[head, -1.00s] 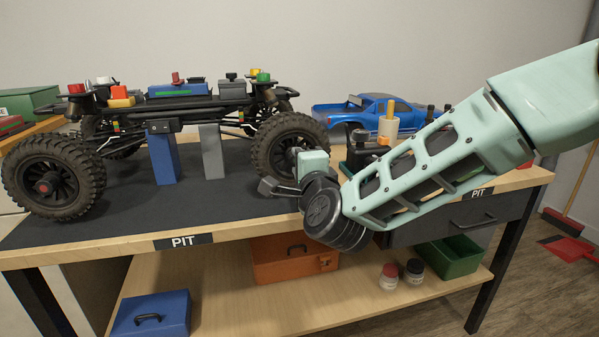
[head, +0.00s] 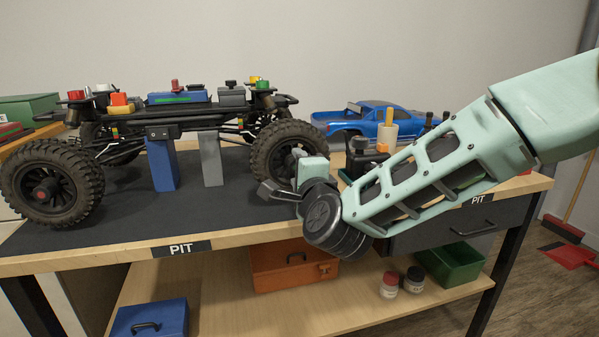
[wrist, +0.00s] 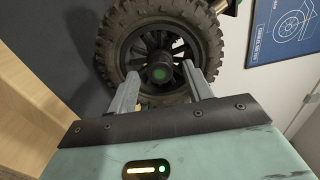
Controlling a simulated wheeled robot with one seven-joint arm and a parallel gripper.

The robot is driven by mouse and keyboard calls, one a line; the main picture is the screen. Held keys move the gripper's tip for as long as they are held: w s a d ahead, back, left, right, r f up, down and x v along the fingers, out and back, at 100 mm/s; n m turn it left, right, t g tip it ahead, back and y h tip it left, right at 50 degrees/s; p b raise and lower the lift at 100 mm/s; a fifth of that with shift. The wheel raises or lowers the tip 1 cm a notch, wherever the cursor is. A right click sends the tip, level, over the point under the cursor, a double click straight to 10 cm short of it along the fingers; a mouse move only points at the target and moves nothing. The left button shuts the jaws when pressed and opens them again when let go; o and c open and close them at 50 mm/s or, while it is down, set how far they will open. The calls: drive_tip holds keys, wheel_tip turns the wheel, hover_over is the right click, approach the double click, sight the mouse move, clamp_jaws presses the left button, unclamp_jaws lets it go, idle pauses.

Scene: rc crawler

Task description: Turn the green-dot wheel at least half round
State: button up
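The green-dot wheel (wrist: 160,50) fills the top of the wrist view, a black knobby tyre with a dark spoked rim. Its green dot (wrist: 161,73) is on the hub at the centre. In the head view it is the near right wheel (head: 268,150) of the crawler (head: 210,108), its hub partly hidden by my gripper. My gripper (wrist: 161,70) is open, its two grey fingers apart on either side of the hub, in front of the rim. I cannot tell whether the fingertips touch the spokes. The near left wheel (head: 50,182) has a red dot.
The chassis rests on a blue stand (head: 162,165) and a grey stand (head: 211,160) on the black mat (head: 120,222). A blue truck body (head: 360,118) and a tool holder stand behind my arm. The mat's front is clear.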

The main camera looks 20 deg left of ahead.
drive_tip(key=shift+s+d, duration=0.1)
drive_tip(key=p+v, duration=0.1)
drive_tip(key=v, duration=1.6)
drive_tip(key=shift+s, duration=0.1)
drive_tip(key=s+d+f+n+g+h, duration=0.3)
drive_tip(key=s+d+f+n+g, duration=0.45)
drive_tip(key=n, duration=0.65)
drive_tip(key=s+d+f+n+g+h, duration=0.2)
drive_tip(key=s+d+n+g+h, duration=0.55)
drive_tip(key=d, duration=0.65)
drive_tip(key=s+r+m+y+p, duration=0.1)
drive_tip(key=s+r+p, duration=0.2)
drive_tip(key=r+p, duration=2.2)
drive_tip(key=shift+d+r+m, duration=0.2)
drive_tip(key=shift+m, duration=0.15)
